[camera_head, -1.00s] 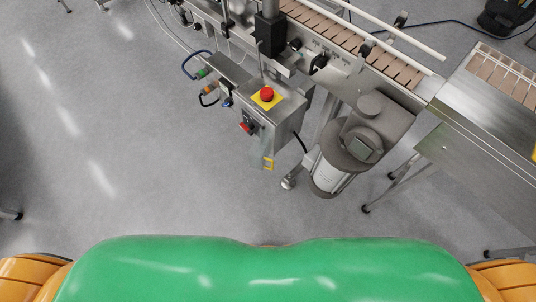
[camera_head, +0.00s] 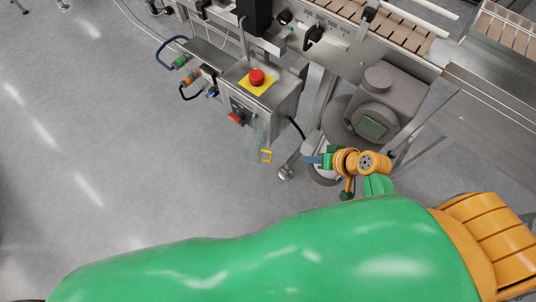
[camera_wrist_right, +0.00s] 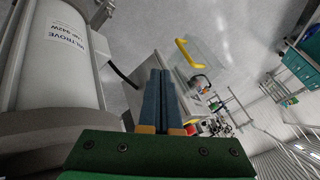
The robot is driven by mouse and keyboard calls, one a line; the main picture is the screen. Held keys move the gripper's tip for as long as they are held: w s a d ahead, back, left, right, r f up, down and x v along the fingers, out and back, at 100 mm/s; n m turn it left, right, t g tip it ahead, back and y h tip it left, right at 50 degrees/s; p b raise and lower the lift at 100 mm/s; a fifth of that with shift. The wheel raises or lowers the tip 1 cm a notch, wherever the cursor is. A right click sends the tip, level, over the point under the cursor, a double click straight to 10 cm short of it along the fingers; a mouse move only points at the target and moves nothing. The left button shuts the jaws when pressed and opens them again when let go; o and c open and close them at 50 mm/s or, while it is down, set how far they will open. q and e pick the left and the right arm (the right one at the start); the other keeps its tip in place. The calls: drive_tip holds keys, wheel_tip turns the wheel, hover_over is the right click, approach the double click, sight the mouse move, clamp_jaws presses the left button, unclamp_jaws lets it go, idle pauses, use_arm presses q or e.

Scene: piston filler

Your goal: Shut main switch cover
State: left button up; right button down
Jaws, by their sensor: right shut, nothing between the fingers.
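The main switch cover (camera_head: 258,138) is a clear panel with a yellow handle (camera_head: 266,156). It stands open, swung out from the front of the steel control box (camera_head: 281,104). The red main switch (camera_head: 236,118) is exposed. In the right wrist view the clear cover (camera_wrist_right: 210,45) and its yellow handle (camera_wrist_right: 184,53) show beyond and right of my fingertips. My right gripper (camera_head: 312,160) is shut and empty, to the right of the handle and apart from it. Its blue fingers (camera_wrist_right: 161,78) lie together in the wrist view. My left gripper is out of view.
A red emergency button (camera_head: 257,77) sits on a yellow plate on the box. A grey motor (camera_head: 385,105) stands close behind my right gripper, and a labelled cylinder (camera_wrist_right: 62,60) fills the wrist view's left. The floor (camera_head: 130,140) left of the box is clear.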

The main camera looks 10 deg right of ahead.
sight(262, 142)
drive_tip(key=w+a+f+b, duration=0.3)
drive_tip(key=w+a+f, duration=0.2)
drive_tip(key=a+f, duration=0.2)
drive_tip(key=shift+w+f, duration=0.25)
drive_tip(key=shift+f, duration=0.05)
